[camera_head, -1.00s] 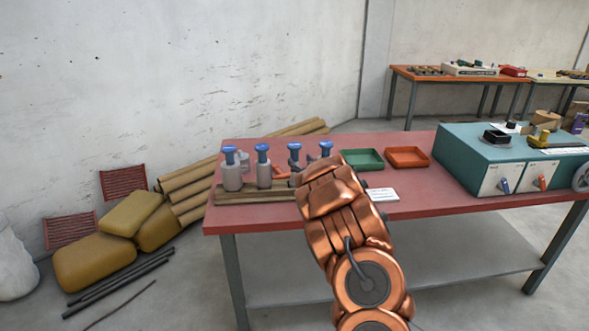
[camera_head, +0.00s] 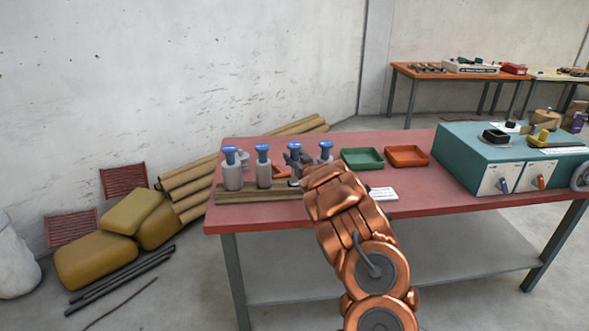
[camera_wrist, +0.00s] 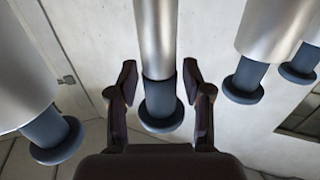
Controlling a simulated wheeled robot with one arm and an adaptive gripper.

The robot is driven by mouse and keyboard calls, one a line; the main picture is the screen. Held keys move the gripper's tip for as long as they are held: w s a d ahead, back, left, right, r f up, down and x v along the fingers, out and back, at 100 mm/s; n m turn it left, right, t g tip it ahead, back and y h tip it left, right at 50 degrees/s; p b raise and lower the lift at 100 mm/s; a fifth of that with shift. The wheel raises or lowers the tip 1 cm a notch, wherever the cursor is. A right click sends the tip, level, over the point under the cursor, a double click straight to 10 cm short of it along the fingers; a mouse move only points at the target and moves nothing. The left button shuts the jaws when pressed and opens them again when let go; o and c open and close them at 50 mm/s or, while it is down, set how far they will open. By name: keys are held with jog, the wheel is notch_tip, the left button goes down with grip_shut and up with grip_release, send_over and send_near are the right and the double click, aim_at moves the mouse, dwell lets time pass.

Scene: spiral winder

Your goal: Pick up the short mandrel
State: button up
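Several grey mandrels with blue tops stand upright in a row on a wooden rack (camera_head: 245,197) at the red table's left end. I cannot tell for sure which is the short one. My gripper (camera_head: 294,160) is at the third from the left, whose blue top (camera_head: 295,147) shows above it; my arm and gripper hide most of its body. In the wrist view, my gripper (camera_wrist: 164,95) is open, with one finger on each side of that mandrel (camera_wrist: 155,40) near its blue end (camera_wrist: 161,110).
Neighbouring mandrels stand close by on the left (camera_head: 263,172) and right (camera_head: 326,152). A green tray (camera_head: 362,158), an orange tray (camera_head: 407,156) and a white card (camera_head: 382,194) lie to the right. A teal machine (camera_head: 470,150) stands at the table's right end.

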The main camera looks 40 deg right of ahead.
aim_at(296, 149)
grip_shut()
jog(key=shift+r, duration=0.15)
dwell(0.4)
jog(key=shift+r, duration=0.35)
notch_tip(296, 149, up, 3)
jog(key=shift+s+f+b, duration=0.1)
jog(key=shift+f+b, duration=0.05)
jog(key=shift+b, duration=0.4)
jog(key=d+r+b+v, duration=0.1)
jog(key=r+b+v, duration=0.15)
jog(key=v, duration=1.25)
jog(key=shift+s+r+p, duration=0.2)
jog(key=shift+r+p, duration=0.4)
jog(key=shift+r, duration=0.05)
jog(key=shift+s+r+p, duration=0.2)
jog(key=shift+r+p, duration=0.45)
jog(key=shift+r, duration=0.05)
jog(key=shift+s+r+p, duration=0.2)
jog(key=shift+r+p, duration=0.4)
jog(key=shift+r, duration=0.05)
